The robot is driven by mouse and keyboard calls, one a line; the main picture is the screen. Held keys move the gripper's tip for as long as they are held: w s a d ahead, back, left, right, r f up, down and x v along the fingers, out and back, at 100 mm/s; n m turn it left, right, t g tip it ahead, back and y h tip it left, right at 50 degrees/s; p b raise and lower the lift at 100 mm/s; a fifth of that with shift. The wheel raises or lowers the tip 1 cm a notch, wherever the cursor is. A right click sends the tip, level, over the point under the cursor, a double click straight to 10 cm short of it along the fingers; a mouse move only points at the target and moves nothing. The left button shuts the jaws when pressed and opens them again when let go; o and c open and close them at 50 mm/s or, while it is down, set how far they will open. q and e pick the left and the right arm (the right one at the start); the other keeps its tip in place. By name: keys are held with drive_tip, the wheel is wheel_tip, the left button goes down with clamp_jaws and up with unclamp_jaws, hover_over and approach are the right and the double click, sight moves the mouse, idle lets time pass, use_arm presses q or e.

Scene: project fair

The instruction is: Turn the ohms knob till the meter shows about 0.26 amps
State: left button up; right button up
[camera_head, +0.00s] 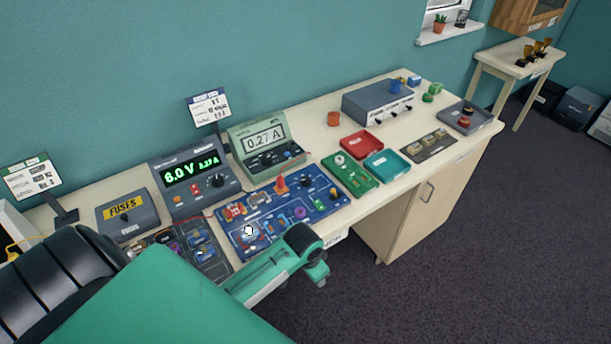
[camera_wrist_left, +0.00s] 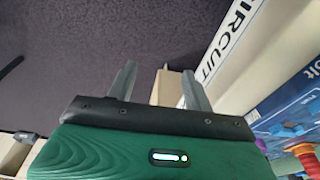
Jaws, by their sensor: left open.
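The green meter (camera_head: 279,128) stands at the back of the bench and its display reads 0.27 A. In front of it lies the blue circuit board (camera_head: 268,213), which also shows at the right of the left wrist view (camera_wrist_left: 291,116). A small dark knob (camera_head: 308,181) sits near the board's far right end; its label is too small to read, so I cannot confirm it is the ohms knob. My left gripper (camera_wrist_left: 158,88) is open and empty, its fingers beside the bench's front edge. My left arm hides part of the board's front. My right gripper is out of view.
A power supply (camera_head: 202,195) reads 6.0 V and 0.27 A. The fuse box (camera_head: 128,221) stands left of it. A green board (camera_head: 350,184), red tray (camera_head: 361,144) and teal tray (camera_head: 388,165) lie right of the blue board. The floor in front is clear.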

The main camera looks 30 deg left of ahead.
use_arm(q)
drive_tip(key=shift+m+g+y, duration=0.3)
drive_tip(key=shift+g+y, duration=0.1)
drive_tip(key=shift+g, duration=0.2)
drive_tip(key=w+a+r, duration=0.2)
drive_tip(key=w+r, duration=0.1)
drive_tip(key=w, duration=0.2)
drive_tip(key=w+a+r, duration=0.3)
drive_tip(key=w, duration=0.2)
drive_tip(key=w+a+r, duration=0.3)
drive_tip(key=w, duration=0.2)
drive_tip(key=shift+w+r, duration=0.1)
drive_tip(key=w+a+r, duration=0.4)
drive_tip(key=w, duration=0.1)
wheel_tip(320, 180, up, 6)
drive_tip(key=r+n, duration=0.1)
hover_over(306, 179)
drive_tip(key=shift+g, duration=0.4)
wheel_tip(306, 179, down, 13)
drive_tip(key=p, duration=0.3)
drive_tip(key=shift+a+r+p, duration=0.1)
drive_tip(key=shift+r+p, duration=0.05)
drive_tip(key=shift+p, duration=0.25)
drive_tip(key=shift+f, duration=0.75)
drive_tip(key=c, duration=1)
